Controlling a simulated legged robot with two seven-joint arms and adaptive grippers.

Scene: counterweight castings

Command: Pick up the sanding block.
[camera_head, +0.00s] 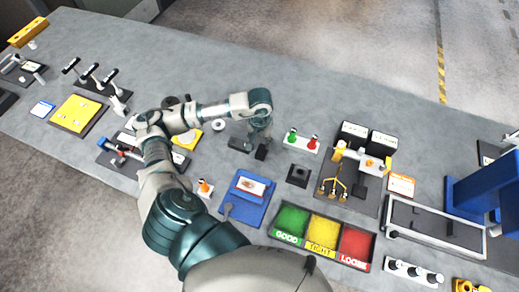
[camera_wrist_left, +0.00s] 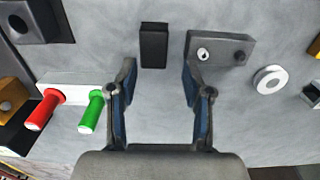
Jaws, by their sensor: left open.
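A small dark block, which looks like the sanding block (camera_head: 261,153), lies on the grey table just by my left gripper (camera_head: 259,137). In the left wrist view the dark block (camera_wrist_left: 154,46) lies just beyond the fingertips, between their lines and nearer the left finger. My left gripper (camera_wrist_left: 159,78) is open, points down at the table, and has nothing between its fingers. My right gripper is not in view.
A grey fixture with two round fittings (camera_wrist_left: 220,50) lies close right of the block in the wrist view. A white holder with red and green handles (camera_head: 302,142) stands on the other side. Colored sorting trays (camera_head: 323,232) lie nearer me.

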